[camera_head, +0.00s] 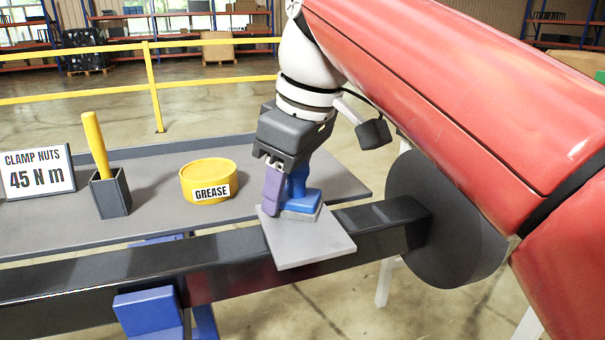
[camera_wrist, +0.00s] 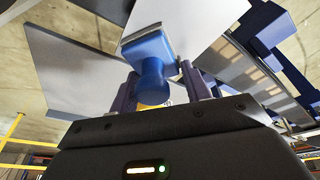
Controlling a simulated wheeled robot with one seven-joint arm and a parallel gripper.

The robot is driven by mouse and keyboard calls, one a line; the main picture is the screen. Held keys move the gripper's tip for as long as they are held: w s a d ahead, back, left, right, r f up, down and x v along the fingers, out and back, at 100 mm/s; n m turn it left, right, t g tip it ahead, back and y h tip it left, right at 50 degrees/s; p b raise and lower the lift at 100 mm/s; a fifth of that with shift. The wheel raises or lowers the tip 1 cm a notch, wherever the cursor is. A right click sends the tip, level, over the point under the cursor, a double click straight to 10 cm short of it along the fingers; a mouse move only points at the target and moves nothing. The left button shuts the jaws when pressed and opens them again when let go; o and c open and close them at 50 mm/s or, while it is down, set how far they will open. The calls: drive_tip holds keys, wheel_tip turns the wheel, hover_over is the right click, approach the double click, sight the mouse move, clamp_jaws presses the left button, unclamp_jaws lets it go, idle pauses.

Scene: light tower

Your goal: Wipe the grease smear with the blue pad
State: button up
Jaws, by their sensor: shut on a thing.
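My gripper (camera_head: 283,192) is shut on the handle of the blue pad (camera_head: 300,197), which has a grey underside. In the wrist view, the blue pad (camera_wrist: 150,52) sits between my two fingers (camera_wrist: 158,88). The pad is over the upper part of a flat grey plate (camera_head: 318,243) on a dark beam; its underside appears to be at the plate's surface, but I cannot tell if it touches. I see no grease smear on the bare part of the plate; the area under the pad and gripper is hidden.
A yellow tin (camera_head: 208,181) labelled GREASE stands on the grey table (camera_head: 155,220). Left of it are a dark holder (camera_head: 110,195) with a yellow-handled tool and a "CLAMP NUTS 45 N m" sign (camera_head: 38,172). The dark beam (camera_head: 90,272) runs to a round flange (camera_head: 445,225) at right.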

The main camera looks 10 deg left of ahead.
sight(308, 189)
drive_tip(key=shift+s+a, duration=1.25)
drive_tip(key=shift+a, duration=0.65)
drive_tip(key=shift+w+d, duration=0.55)
drive_tip(key=shift+d, duration=0.3)
drive_tip(key=shift+w+d, duration=0.55)
drive_tip(key=shift+d, duration=0.3)
drive_tip(key=shift+w+d, duration=0.5)
drive_tip(key=shift+d, duration=0.35)
drive_tip(key=shift+w+d, duration=0.5)
drive_tip(key=shift+d, duration=0.3)
drive_tip(key=shift+r, duration=2.95)
drive_tip(key=shift+r, duration=0.1)
drive_tip(key=shift+r, duration=1.4)
